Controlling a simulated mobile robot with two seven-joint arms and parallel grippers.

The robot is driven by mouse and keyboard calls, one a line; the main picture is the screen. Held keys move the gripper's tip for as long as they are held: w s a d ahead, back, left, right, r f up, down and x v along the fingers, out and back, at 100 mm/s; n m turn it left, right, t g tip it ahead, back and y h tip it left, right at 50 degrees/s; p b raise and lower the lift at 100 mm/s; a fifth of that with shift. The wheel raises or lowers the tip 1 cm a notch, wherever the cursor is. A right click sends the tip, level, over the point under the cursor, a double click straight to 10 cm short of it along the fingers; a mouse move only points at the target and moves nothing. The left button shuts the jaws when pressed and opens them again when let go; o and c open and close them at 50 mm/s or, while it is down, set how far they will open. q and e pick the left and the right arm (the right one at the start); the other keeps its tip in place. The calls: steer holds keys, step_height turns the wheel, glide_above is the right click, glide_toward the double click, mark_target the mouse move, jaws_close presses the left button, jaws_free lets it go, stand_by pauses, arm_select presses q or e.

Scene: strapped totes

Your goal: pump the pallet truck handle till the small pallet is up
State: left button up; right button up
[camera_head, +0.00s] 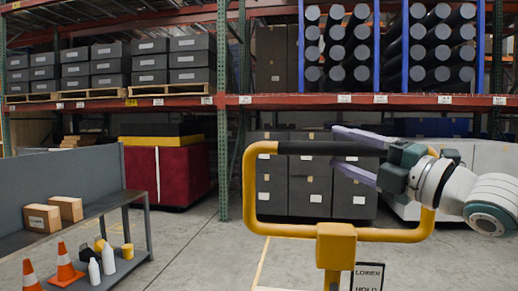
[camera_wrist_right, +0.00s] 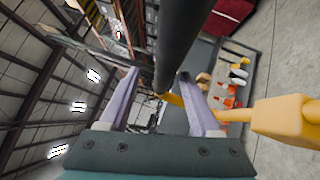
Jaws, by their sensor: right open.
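The pallet truck handle is a yellow loop (camera_head: 249,190) with a black grip (camera_head: 310,148) along its top bar. My right gripper (camera_head: 335,147) is at the right part of the grip, its lilac fingers spread above and below the bar and pointing left. In the right wrist view the black grip (camera_wrist_right: 185,40) shows between the open fingers (camera_wrist_right: 158,75). I cannot tell whether a finger touches it. A yellow block (camera_head: 336,245) joins the loop to its post. The small pallet and the truck's forks are not in view. My left gripper is not in view.
A sign (camera_head: 368,277) reading "LOWER" and "HOLD" stands beside the post. A grey bench (camera_head: 100,205) with boxes, cones and bottles is at the left. Racks with totes (camera_head: 192,61) and dark rolls stand behind. Open floor (camera_head: 205,245) lies between bench and handle.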

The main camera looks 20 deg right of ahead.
steer(key=shift+w+a, duration=0.1)
steer(key=shift+w, duration=0.15)
steer(key=shift+c, duration=0.2)
